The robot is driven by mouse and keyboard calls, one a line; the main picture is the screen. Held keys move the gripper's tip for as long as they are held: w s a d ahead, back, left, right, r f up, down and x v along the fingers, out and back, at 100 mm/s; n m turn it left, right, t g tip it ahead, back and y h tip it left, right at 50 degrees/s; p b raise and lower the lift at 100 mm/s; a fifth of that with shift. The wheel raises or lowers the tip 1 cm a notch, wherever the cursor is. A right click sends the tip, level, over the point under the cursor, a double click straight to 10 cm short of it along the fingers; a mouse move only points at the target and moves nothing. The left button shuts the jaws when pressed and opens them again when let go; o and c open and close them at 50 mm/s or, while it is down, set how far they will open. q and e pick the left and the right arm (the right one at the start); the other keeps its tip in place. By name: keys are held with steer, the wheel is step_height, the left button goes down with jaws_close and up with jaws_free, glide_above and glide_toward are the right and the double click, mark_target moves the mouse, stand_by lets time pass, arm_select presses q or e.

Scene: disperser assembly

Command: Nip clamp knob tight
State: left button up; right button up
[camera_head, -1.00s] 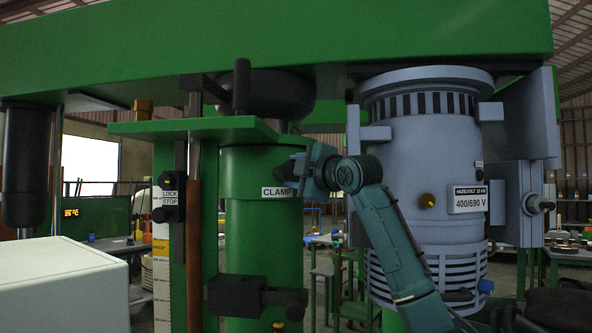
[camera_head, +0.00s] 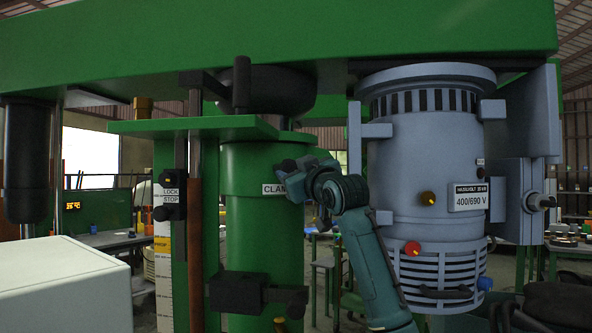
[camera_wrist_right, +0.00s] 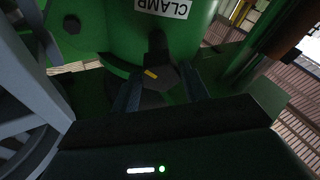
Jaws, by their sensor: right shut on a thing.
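The clamp knob (camera_wrist_right: 166,76) is dark with a yellow mark and shows in the right wrist view, on the green column (camera_wrist_right: 125,30) below the upside-down CLAMP label. The two fingers of my right gripper (camera_wrist_right: 158,84) stand on either side of it, shut on it. In the head view my right gripper (camera_head: 298,168) is against the right side of the green column (camera_head: 262,230), beside the CLAMP label (camera_head: 273,189), which it partly covers. The knob is hard to make out there behind the gripper. My left gripper is not in view.
The grey motor (camera_head: 425,170) stands close to the right of my right arm, with a red knob (camera_head: 412,248) low on it. A green beam (camera_head: 270,45) spans overhead. A green plate (camera_head: 195,126) juts out left of the column. A white box (camera_head: 60,290) stands at lower left.

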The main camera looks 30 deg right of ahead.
steer(key=m+h, duration=0.1)
steer(key=m, duration=0.3)
steer(key=m+h+p, duration=0.1)
steer(key=m, duration=0.3)
steer(key=shift+a+r+h+p, duration=0.1)
steer(key=shift+a+h+p, duration=0.1)
steer(key=shift+h+p, duration=0.1)
steer(key=m+h+p, duration=0.1)
steer(key=m, duration=0.2)
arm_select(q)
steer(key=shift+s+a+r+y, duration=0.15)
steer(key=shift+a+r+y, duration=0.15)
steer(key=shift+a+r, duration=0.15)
arm_select(e)
steer(key=shift+m+g+h, duration=0.3)
steer(key=shift+m+g, duration=0.2)
steer(key=shift+m, duration=0.4)
arm_select(q)
steer(key=shift+p, duration=0.3)
arm_select(e)
steer(key=shift+m, duration=0.3)
steer(key=o, duration=1)
arm_select(q)
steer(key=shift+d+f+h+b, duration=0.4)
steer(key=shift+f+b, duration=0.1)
steer(key=shift+b, duration=1.25)
arm_select(e)
steer(key=shift+v, duration=6.6)
